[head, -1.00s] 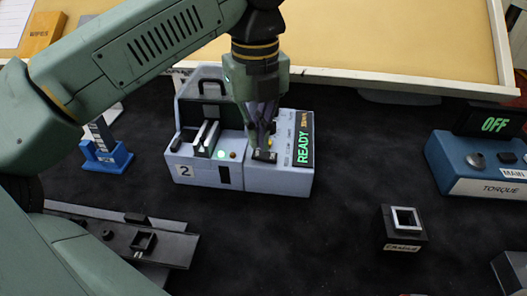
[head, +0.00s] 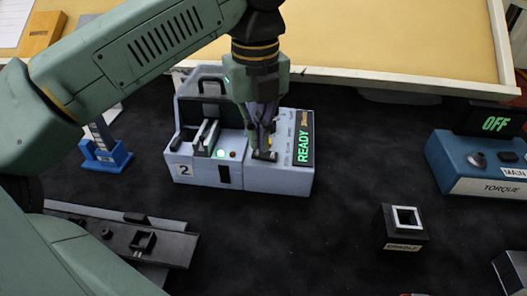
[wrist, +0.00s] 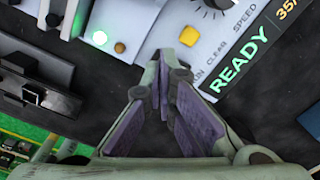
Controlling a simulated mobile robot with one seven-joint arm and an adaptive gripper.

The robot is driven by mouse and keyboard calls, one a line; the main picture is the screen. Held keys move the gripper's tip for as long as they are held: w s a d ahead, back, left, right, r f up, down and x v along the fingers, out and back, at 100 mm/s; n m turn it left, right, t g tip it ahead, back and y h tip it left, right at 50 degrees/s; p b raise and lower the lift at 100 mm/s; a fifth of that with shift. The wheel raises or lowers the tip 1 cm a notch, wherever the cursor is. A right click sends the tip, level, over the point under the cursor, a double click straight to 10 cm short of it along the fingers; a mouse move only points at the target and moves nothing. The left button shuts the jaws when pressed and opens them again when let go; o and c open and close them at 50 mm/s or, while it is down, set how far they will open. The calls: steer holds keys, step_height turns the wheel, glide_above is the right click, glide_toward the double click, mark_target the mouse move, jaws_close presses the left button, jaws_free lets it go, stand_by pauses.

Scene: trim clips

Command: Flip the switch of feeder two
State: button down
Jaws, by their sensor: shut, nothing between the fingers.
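Feeder two (head: 200,172) is the pale grey box marked 2, with a lit green lamp (head: 221,154) and a display (head: 304,140) reading READY. A dark switch-like part (head: 266,157) lies on its top panel, right at my fingertips. My gripper (head: 262,148) points down over this panel with its fingers together and empty. In the wrist view my fingertips (wrist: 164,72) hide the spot beside the partly covered label ending in N. A yellow button (wrist: 189,36) shows just beyond them. I cannot tell whether the fingertips touch the switch, or its position.
A blue torque unit (head: 478,170) with a display reading OFF stands at the right. A small dark block with a square opening (head: 405,228) sits at the front right. A blue stand (head: 107,160) and a dark rail (head: 120,238) are at the left. Dark mat between them is clear.

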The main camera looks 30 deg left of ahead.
mark_target(258, 153)
steer(key=shift+f+b, duration=0.8)
steer(key=shift+f, duration=0.2)
stand_by(0.3)
steer(key=shift+r+p, duration=2.4)
steer(key=shift+r, duration=1.2)
steer(key=shift+d, duration=0.1)
